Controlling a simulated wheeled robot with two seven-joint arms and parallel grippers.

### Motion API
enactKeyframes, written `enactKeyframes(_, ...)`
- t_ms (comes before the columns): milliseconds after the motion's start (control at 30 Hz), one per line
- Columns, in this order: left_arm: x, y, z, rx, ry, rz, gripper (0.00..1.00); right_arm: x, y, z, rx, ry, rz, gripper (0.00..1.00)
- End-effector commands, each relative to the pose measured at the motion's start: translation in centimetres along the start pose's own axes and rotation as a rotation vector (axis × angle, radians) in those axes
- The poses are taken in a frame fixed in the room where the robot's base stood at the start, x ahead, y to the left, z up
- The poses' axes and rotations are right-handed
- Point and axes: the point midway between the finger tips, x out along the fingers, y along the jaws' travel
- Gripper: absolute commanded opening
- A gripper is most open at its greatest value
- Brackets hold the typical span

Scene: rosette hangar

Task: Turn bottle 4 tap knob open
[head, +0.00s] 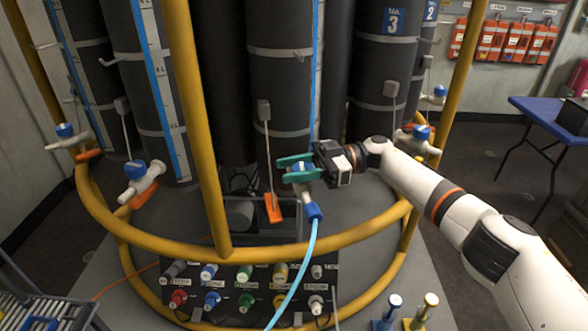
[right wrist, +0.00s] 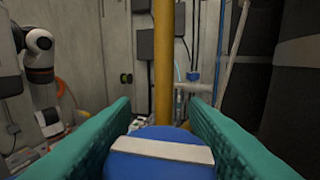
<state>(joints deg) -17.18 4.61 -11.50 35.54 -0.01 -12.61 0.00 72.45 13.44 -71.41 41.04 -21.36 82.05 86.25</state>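My right gripper (head: 297,167), with teal fingers, is at the blue tap knob (right wrist: 160,160) of the middle dark bottle (head: 275,90). In the right wrist view, the knob fills the gap between the two fingers (right wrist: 160,125), which look shut on its sides. A pale bar runs left to right across the knob face. In the head view, the fingers mostly hide the knob and tap body. A light-blue hose (head: 302,258) hangs from the tap's blue outlet (head: 314,212). No number shows on this bottle. My left gripper is not in view.
A yellow ring rail (head: 270,249) and upright posts (head: 200,130) surround the bottles. Bottle 3's label (head: 393,21) is at the back right. Other taps (head: 141,180) stand at left. A valve panel (head: 250,272) sits below. A blue table (head: 545,115) is at right.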

Motion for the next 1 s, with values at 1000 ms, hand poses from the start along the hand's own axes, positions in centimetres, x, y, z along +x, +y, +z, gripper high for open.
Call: enactKeyframes(1000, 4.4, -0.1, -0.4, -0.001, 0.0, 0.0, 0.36, -9.8, -0.2, -0.5, -0.001, 0.0, -0.001, 0.61)
